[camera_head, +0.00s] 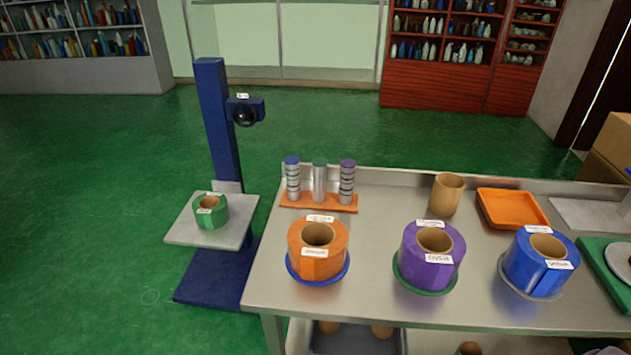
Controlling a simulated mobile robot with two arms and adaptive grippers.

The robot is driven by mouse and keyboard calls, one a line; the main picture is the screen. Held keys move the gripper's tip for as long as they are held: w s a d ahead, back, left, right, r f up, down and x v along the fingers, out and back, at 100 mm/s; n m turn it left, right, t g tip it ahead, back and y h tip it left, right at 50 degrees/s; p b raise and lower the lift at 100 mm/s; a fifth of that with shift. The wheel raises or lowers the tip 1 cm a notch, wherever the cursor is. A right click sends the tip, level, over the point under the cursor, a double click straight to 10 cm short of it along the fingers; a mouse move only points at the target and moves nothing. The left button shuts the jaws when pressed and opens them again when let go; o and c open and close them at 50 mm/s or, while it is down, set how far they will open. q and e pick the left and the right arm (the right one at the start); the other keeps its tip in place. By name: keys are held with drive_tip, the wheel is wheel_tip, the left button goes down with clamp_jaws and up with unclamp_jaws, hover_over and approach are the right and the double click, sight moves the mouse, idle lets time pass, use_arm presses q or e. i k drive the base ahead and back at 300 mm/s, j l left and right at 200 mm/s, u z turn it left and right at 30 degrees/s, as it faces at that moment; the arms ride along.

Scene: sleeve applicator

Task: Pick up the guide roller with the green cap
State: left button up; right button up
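Three upright guide rollers stand in a row on an orange base (319,203) near the back left corner of the steel table. The left roller (292,180) has a blue cap and dark rings. The middle roller (320,183) is plain silver, and its small cap looks greyish green. The right roller (347,183) has a purple cap and dark rings. Neither of my grippers shows in the head view.
The steel table (385,300) holds an orange roll (328,262), a purple roll (415,268), a blue roll (520,270), a brown tube (446,197) and an orange tray (512,209). A blue stand (220,130) with a green roll (218,214) is left of the table.

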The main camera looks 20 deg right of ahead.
sight(319, 164)
drive_tip(key=i+j+z, duration=0.1)
drive_tip(key=z, duration=0.3)
drive_tip(key=i+j+z, duration=0.1)
drive_tip(key=j+z, duration=0.2)
drive_tip(key=z, duration=0.15)
